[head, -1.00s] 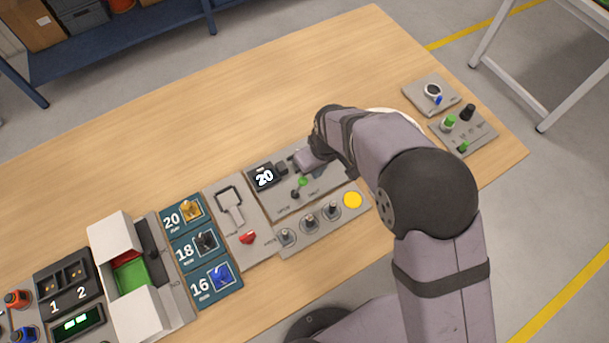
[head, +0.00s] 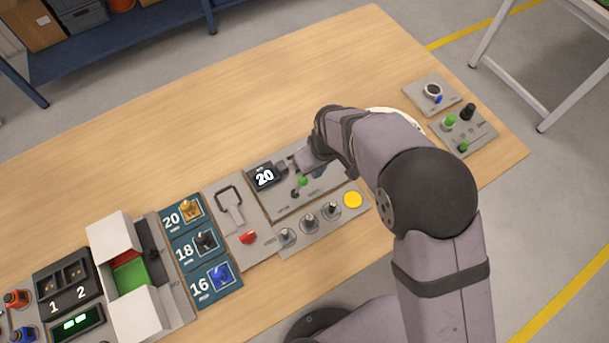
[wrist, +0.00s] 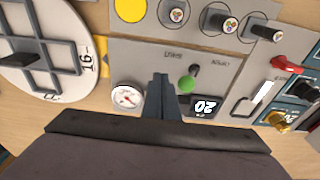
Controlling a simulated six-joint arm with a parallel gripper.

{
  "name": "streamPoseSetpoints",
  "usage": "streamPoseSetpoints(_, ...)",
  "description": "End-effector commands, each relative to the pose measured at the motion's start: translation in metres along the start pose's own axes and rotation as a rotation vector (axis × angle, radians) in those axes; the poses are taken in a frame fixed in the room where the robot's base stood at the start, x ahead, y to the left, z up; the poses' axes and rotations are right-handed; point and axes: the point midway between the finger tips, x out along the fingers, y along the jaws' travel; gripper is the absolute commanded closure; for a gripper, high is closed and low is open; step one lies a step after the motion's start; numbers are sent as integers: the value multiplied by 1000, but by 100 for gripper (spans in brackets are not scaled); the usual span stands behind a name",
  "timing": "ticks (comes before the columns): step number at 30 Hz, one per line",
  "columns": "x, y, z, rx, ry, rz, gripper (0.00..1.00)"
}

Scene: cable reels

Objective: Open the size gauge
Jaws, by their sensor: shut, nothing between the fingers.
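The grey gauge panel (head: 268,201) lies on the bench in front of my arm. A round white dial (wrist: 127,97) is left of the fingers. My gripper (wrist: 160,82) is shut and empty over the panel. The fingers hide part of the panel, and contact with it cannot be told.
A panel with several knobs and a yellow button (head: 352,200) adjoins the gauge panel. A red-handled panel (head: 247,237) and numbered reel holders (head: 207,243) lie to the left. A white round reel (wrist: 48,60) is left in the wrist view. The back of the bench (head: 190,130) is clear.

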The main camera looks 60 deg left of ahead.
Motion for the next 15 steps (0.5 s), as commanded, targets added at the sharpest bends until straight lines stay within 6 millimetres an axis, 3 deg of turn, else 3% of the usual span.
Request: streamPoseSetpoints(15, 19, 0, 3, 0, 1, 0, 100)
